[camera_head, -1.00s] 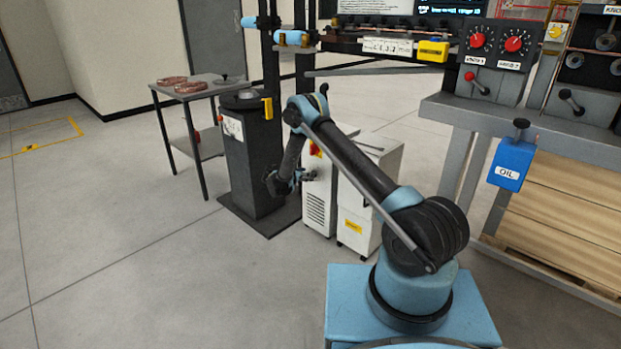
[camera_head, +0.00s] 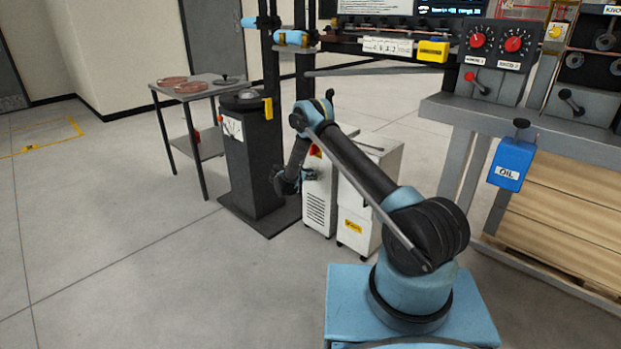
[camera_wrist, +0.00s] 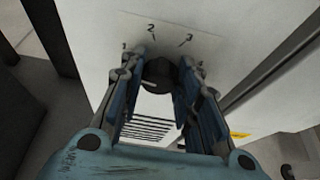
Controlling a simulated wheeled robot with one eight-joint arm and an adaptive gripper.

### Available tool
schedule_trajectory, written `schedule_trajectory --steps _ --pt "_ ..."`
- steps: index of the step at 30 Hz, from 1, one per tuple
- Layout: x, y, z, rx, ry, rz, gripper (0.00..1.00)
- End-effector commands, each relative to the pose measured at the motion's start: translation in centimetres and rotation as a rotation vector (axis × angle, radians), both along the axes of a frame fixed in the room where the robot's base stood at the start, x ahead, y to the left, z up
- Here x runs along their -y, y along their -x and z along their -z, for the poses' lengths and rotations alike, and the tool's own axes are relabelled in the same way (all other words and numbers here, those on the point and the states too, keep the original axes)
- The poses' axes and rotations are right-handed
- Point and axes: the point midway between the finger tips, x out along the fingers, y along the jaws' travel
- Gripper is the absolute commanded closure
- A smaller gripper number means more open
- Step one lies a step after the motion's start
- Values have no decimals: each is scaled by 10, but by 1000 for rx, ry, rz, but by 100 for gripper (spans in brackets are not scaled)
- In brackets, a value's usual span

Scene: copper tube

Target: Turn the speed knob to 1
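The speed knob (camera_wrist: 160,73) is a dark round knob on a white panel in the wrist view. The printed marks 1, 2 and 3 run in an arc around it from left to right. In the head view my gripper (camera_head: 290,181) is low beside the white cabinet (camera_head: 320,200), and the knob is hidden there.
A dark pedestal (camera_head: 251,165) stands close left of my gripper. A small table (camera_head: 205,90) with reddish coils is farther left. The workbench (camera_head: 560,132) with red knobs and a blue oil box (camera_head: 512,160) is at right. The left floor is clear.

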Motion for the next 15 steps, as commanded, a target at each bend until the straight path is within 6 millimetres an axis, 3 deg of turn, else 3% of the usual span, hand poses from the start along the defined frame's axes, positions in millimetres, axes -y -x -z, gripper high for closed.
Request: schedule_trajectory --steps 15 --pt "-1 0 -1 61 -76 -4 94"
